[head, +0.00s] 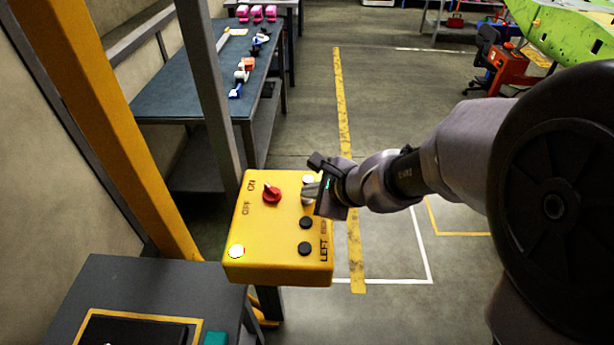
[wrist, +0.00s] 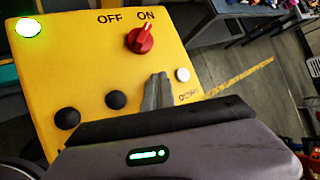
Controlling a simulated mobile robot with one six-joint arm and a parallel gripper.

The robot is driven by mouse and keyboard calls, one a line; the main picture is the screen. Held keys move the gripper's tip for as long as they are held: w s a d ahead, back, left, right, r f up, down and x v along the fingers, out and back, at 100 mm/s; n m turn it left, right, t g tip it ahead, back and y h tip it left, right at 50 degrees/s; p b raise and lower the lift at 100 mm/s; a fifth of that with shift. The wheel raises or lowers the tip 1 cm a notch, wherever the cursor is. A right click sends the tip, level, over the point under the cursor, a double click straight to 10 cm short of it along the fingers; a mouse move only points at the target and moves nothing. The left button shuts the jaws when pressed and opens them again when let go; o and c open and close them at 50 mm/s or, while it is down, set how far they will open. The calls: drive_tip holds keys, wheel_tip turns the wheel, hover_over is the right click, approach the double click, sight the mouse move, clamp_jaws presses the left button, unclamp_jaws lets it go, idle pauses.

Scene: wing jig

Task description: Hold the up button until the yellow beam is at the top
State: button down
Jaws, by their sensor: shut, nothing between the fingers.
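A yellow control box (head: 262,235) carries a column of buttons along its right side. A white button (head: 308,179) is at the far end, also in the wrist view (wrist: 183,74). Two black buttons, one (head: 305,222) and another (head: 305,249), are nearer; "LEFT" is legible beside the nearest. I cannot read which button is up. My gripper (head: 309,193) is shut and empty, its fingertips (wrist: 157,92) at the panel between the white and black buttons, hiding that spot. I cannot tell if they press anything. A yellow beam is not clearly identifiable; a yellow post (head: 120,120) slants at left.
The box has a red OFF/ON knob (head: 271,194) turned toward ON and a lit green-white lamp (head: 236,251). A dark cabinet (head: 150,285) stands at lower left. A blue-topped workbench (head: 190,95) is behind.

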sight(310, 202)
drive_tip(key=shift+r+p, duration=0.45)
drive_tip(key=shift+r, duration=0.3)
wheel_tip(310, 202, up, 5)
drive_tip(key=p, duration=0.4)
idle(0.4)
